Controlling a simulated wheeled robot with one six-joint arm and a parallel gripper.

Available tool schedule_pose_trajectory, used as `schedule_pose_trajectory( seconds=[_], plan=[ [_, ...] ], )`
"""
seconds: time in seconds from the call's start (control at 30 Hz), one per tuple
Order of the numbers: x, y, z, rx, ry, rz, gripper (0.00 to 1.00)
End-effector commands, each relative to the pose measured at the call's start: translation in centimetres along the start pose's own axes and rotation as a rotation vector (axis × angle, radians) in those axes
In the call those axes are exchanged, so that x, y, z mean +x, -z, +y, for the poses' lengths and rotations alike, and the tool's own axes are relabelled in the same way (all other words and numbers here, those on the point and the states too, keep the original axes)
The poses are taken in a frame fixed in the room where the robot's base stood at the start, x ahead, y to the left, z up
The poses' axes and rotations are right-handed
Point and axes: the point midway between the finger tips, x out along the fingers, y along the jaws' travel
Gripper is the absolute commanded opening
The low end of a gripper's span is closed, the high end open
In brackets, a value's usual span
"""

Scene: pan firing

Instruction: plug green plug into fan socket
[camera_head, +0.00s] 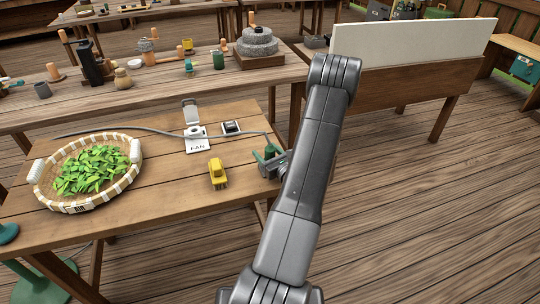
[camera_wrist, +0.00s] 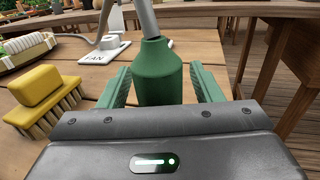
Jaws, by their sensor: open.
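The green plug (camera_wrist: 159,75) stands between the two green fingers of my gripper (camera_wrist: 160,88) in the wrist view, with its grey cable rising from its top. The fingers are open on either side of the plug, with a gap showing at least on the left. In the head view my gripper (camera_head: 268,158) is at the right edge of the near table, and the plug there is mostly hidden by it. The white fan socket (camera_head: 196,139), marked FAN, lies farther back and left with its lid raised; it also shows in the wrist view (camera_wrist: 108,47).
A yellow brush (camera_head: 217,173) stands on the table just left of my gripper. A small black-and-white switch box (camera_head: 231,128) is right of the socket. A basket of green leaves (camera_head: 42,192) sits at the left. The grey cable runs across the table behind.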

Motion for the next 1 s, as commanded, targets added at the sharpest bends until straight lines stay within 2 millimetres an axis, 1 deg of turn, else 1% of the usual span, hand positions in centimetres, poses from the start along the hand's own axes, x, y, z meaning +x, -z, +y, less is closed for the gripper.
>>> schedule_pose_trajectory(
  seconds=[0.1, 0.13, 0.27, 0.3, 0.37, 0.4, 0.63, 0.77, 0.87, 1.0],
  plan=[
    [0.0, 0.0, 0.0, 0.0, 0.0, 0.0, 0.59],
    [0.0, 0.0, 0.0, 0.0, 0.0, 0.0, 0.57],
    [-0.1, 0.0, 0.0, 0.0, 0.0, 0.0, 0.31],
    [-0.1, 0.0, 0.0, 0.0, 0.0, 0.0, 0.24],
    [-0.1, 0.0, 0.0, 0.0, 0.0, 0.0, 0.12],
    [-0.1, 0.0, 0.0, 0.0, 0.0, 0.0, 0.1],
    [-0.1, 0.0, 0.0, 0.0, 0.0, 0.0, 0.1],
    [-0.1, -0.4, 0.0, 0.0, 0.0, -0.001, 0.1],
    [-0.1, -1.1, 0.0, -0.001, 0.0, -0.002, 0.1],
    [-0.1, -2.5, 0.0, -0.003, -0.001, -0.002, 0.1]
  ],
)
